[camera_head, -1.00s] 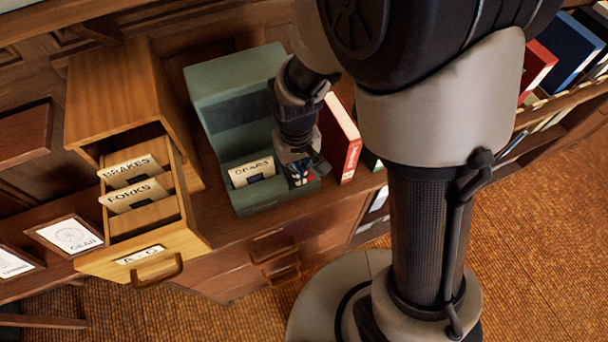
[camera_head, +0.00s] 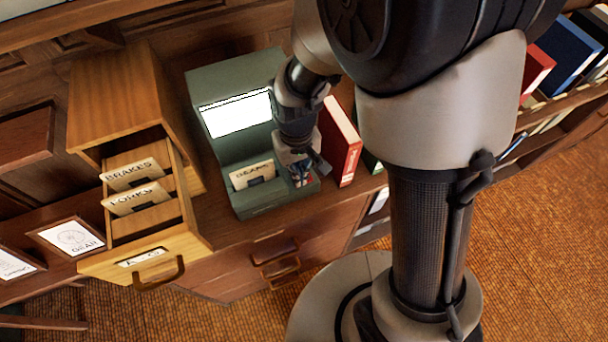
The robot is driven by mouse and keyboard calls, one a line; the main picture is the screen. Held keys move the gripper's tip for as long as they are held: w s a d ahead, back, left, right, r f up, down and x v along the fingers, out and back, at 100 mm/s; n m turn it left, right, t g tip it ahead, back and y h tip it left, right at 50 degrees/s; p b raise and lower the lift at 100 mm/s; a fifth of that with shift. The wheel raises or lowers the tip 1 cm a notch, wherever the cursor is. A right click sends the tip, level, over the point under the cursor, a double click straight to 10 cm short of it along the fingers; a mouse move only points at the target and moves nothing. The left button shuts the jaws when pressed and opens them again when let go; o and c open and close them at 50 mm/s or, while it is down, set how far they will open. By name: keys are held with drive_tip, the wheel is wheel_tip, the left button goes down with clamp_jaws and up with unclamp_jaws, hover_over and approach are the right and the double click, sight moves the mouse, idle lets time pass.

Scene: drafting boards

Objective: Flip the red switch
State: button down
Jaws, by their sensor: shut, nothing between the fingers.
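A green box-shaped device (camera_head: 215,85) stands on the wooden cabinet top, with a brightly lit white panel (camera_head: 236,114) on its upright face. A card labelled GEARS (camera_head: 252,174) stands in the slot at its base. A small red, white and blue part (camera_head: 301,176) sits at the base's right end, beneath my gripper; I cannot make out the red switch's shape or position there. My gripper (camera_head: 305,170) points down over that end, shut and empty, touching or just above the part.
A wooden file box (camera_head: 118,92) with an open drawer (camera_head: 150,262) holds cards labelled BRAKES (camera_head: 130,175) and FORKS (camera_head: 137,199) to the left. A red binder (camera_head: 340,143) stands close right of my gripper. Framed cards (camera_head: 68,237) lie at far left.

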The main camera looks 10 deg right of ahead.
drive_tip(key=shift+r+p, duration=1.9)
drive_tip(key=shift+r, duration=0.75)
drive_tip(key=s+d+r+m+t+b, duration=0.1)
drive_tip(key=s+d+r, duration=0.15)
drive_tip(key=r, duration=0.25)
drive_tip(key=s+d+r+t+b, duration=0.1)
drive_tip(key=d+r+b, duration=0.15)
drive_tip(key=r, duration=0.25)
drive_tip(key=s+d+r+m+t+b, duration=0.1)
drive_tip(key=s+d+r+m+t, duration=0.1)
drive_tip(key=s+d+r, duration=0.4)
drive_tip(key=s, duration=0.4)
drive_tip(key=shift+t, duration=0.3)
